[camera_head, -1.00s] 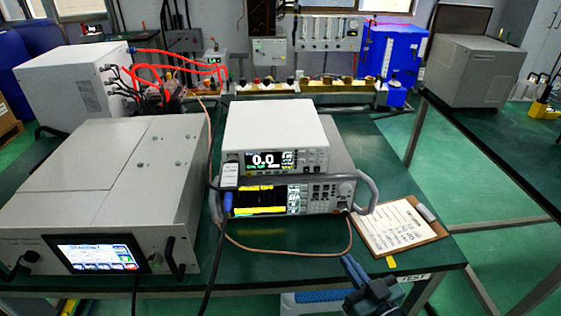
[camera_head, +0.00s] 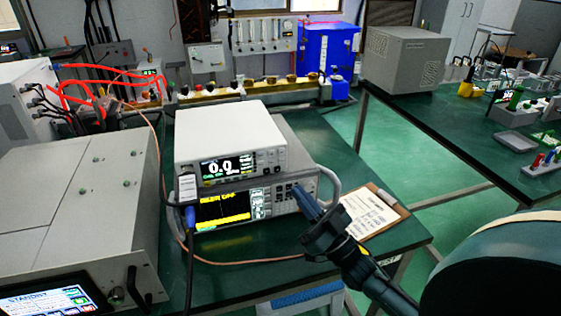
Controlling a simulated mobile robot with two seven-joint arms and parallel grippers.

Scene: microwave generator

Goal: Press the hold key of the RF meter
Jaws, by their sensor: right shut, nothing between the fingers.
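The RF meter (camera_head: 228,130) appears to be the white box whose screen reads 0.0. It sits on top of a wider grey instrument (camera_head: 318,150) with a lit screen and a keypad. The meter's small front keys (camera_head: 268,169) are right of its screen; their labels are too small to read, so I cannot tell which is hold. My right gripper (camera_head: 300,190) is shut and empty. Its tips point up-left and overlap the right front of the lower instrument, below and right of the meter's keys; contact cannot be told. My left gripper is not in view.
A clipboard (camera_head: 372,214) lies right of the instruments. A large grey unit (camera_head: 70,205) with a touchscreen stands at left. A black cable (camera_head: 189,265) and a copper-coloured cable (camera_head: 240,263) run before the stack. Bare green table (camera_head: 345,145) shows behind it.

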